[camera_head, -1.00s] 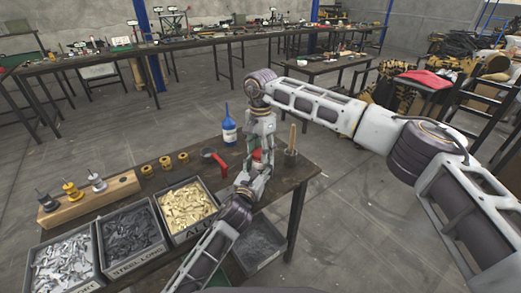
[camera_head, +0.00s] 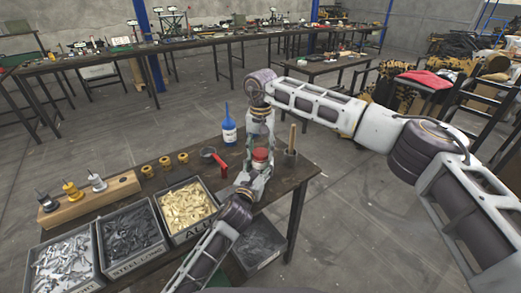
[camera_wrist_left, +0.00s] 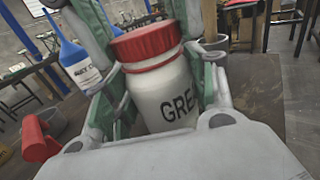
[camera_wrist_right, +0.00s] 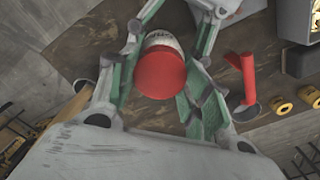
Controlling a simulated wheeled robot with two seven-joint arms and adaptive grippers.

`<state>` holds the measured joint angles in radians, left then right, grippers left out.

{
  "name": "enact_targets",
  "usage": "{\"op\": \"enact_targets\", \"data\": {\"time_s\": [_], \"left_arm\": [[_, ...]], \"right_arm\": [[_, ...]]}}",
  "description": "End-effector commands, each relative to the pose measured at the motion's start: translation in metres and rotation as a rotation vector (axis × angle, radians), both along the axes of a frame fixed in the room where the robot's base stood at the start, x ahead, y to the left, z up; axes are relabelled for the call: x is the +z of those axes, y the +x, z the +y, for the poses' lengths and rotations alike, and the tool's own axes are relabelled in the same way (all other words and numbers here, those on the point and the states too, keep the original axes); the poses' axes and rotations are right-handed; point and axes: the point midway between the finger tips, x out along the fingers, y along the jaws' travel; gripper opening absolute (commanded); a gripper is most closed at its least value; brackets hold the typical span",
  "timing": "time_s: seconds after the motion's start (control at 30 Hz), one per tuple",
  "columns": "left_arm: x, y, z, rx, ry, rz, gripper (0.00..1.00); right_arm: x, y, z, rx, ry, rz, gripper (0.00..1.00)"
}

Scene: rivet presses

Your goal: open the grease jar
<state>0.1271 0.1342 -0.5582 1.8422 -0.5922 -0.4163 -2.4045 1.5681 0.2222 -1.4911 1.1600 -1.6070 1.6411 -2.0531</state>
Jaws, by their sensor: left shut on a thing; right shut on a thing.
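The grease jar is a white jar (camera_wrist_left: 165,98) with dark lettering and a red lid (camera_wrist_left: 146,40). A white band shows between the lid and a thin red ring below it. My left gripper (camera_wrist_left: 165,105) is shut on the jar's body, one finger on each side, and holds it roughly upright. In the head view the jar (camera_head: 260,165) is over the table's right part. My right gripper (camera_wrist_right: 160,75) comes from above with its fingers on both sides of the red lid, shut on it. Its exact fingertip contact is partly hidden.
A red-handled scoop-like tool (camera_head: 220,166) lies left of the jar. A blue-and-white bottle (camera_head: 229,130) stands behind, and a cup with a wooden stick (camera_head: 291,150) stands right. Bins of parts (camera_head: 133,238) line the table's front. Brass rings (camera_head: 165,162) lie further left.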

Motion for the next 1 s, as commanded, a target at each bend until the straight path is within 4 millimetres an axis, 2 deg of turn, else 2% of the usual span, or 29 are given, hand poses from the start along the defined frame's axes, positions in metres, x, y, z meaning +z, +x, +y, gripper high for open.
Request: {"op": "enact_targets", "data": {"time_s": [0.67,1.0], "left_arm": [[-0.0007,0.0000,0.0000,0.000,-0.001,0.001,0.00],[-0.0007,0.0001,0.0002,0.000,0.000,0.001,0.00]], "right_arm": [[0.0005,0.0005,-0.0006,-0.001,0.000,-0.001,0.19],[0.0070,0.0007,-0.0004,-0.001,0.000,-0.002,0.19]]}}
